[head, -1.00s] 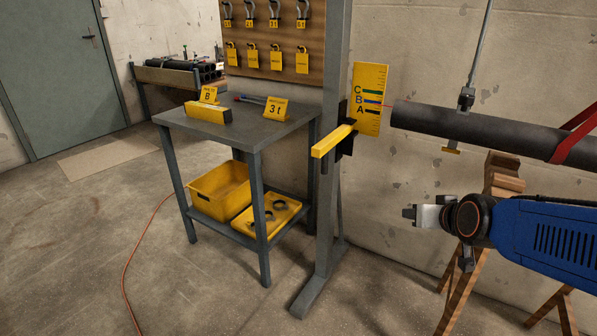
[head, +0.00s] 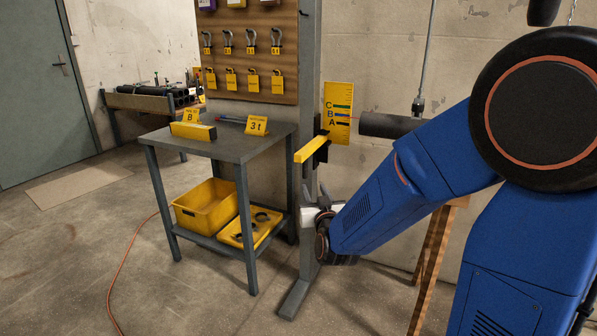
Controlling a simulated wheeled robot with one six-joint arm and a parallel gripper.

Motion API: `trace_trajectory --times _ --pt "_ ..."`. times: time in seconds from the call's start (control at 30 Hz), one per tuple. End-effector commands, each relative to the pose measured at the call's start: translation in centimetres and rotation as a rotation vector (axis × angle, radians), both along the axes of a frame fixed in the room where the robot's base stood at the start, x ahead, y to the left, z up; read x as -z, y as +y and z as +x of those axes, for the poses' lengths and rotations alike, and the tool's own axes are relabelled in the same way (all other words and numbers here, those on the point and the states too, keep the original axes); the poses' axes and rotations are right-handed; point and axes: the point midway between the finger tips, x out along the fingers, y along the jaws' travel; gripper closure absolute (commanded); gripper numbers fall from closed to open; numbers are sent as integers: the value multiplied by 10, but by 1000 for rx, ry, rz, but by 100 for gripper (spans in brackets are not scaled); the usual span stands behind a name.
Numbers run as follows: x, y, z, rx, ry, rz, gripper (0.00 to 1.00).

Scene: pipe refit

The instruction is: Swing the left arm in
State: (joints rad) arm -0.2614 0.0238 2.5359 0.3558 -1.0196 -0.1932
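A yellow arm (head: 311,149) juts from a dark bracket (head: 322,150) on the grey upright post (head: 309,95). It points toward the front left, clear of the dark pipe (head: 385,125). A yellow plate (head: 337,112) marked C, B and A stands behind it, beside the pipe's left end. My gripper (head: 316,194) is in front of the post, below the yellow arm, and appears apart from it. Its fingers are small and partly hidden by my wrist, so I cannot tell whether they are open. My blue arm hides most of the pipe.
A grey table (head: 240,145) left of the post carries a yellow block (head: 193,131) and signs marked B and 3t. A yellow bin (head: 205,207) is on its lower shelf. An orange cable (head: 127,258) crosses the open floor.

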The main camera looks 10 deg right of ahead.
Motion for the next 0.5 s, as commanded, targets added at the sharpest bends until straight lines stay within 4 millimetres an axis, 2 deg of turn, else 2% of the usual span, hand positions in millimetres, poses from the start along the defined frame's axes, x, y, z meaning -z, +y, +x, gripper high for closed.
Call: trace_trajectory --times 0.5 --pt "0 -4 86 1 1 0 64"
